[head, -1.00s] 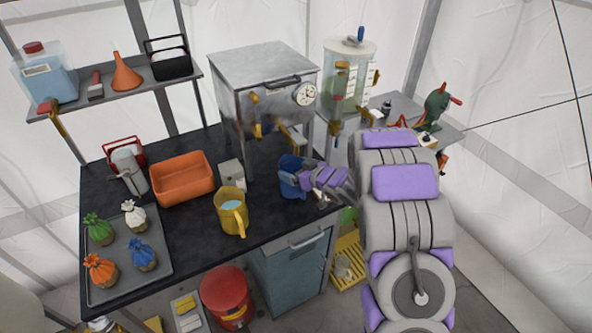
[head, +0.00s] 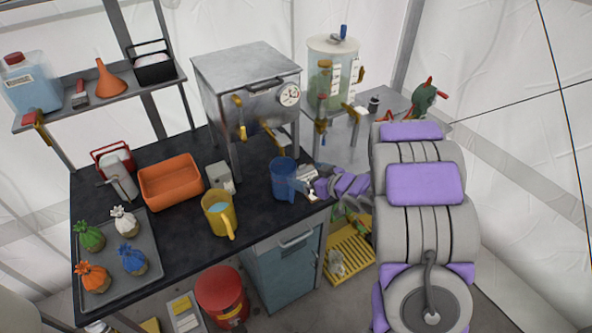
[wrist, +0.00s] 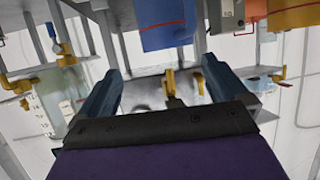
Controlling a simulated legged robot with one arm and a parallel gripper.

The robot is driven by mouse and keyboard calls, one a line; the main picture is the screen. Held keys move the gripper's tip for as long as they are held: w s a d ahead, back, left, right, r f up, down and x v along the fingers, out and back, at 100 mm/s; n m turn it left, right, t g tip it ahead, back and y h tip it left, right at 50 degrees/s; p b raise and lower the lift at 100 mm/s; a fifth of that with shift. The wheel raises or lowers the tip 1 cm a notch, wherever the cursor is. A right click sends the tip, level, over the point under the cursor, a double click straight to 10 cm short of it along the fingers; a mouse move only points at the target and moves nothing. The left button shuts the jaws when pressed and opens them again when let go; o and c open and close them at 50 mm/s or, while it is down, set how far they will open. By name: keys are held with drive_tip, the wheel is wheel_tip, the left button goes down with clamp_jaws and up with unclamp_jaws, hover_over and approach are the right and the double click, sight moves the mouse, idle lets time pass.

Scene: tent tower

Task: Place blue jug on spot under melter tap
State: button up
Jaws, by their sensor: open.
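The blue jug (head: 283,177) stands upright on the dark worktop, in front of the right part of the metal melter (head: 245,85). The melter has a round dial and brass taps (head: 240,103) on its front. My gripper (head: 308,180) is just right of the jug, on its handle side; in the head view its fingertips are hard to make out. In the wrist view the two fingers (wrist: 160,88) are spread with nothing between them. The blue jug (wrist: 168,25) shows beyond them at the top. The spot under the tap cannot be made out.
A yellow jug (head: 219,212) with pale liquid, a small grey box (head: 221,177) and an orange bin (head: 170,182) stand left of the blue jug. A tray (head: 150,245) holds several tied sacks. A clear tank (head: 334,75) stands behind right. A red bucket (head: 221,293) is below.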

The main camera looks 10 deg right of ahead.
drive_tip(key=s+d+r+m+g+h, duration=0.45)
drive_tip(key=s+d+r+h, duration=0.5)
drive_tip(key=s, duration=0.35)
drive_tip(key=s+a+r+g+y, duration=0.1)
drive_tip(key=s+a+g, duration=0.2)
drive_tip(key=s, duration=0.7)
drive_tip(key=s+a+r+m+g+y, duration=0.1)
drive_tip(key=s+a+g, duration=0.2)
drive_tip(key=s+a, duration=0.4)
drive_tip(key=s+a+r+g+y, duration=0.1)
drive_tip(key=s+a+g, duration=0.2)
drive_tip(key=s, duration=1)
drive_tip(key=shift+s+a+r, duration=0.35)
drive_tip(key=shift+s+a, duration=0.05)
drive_tip(key=shift+a, duration=0.5)
drive_tip(key=shift+a, duration=0.15)
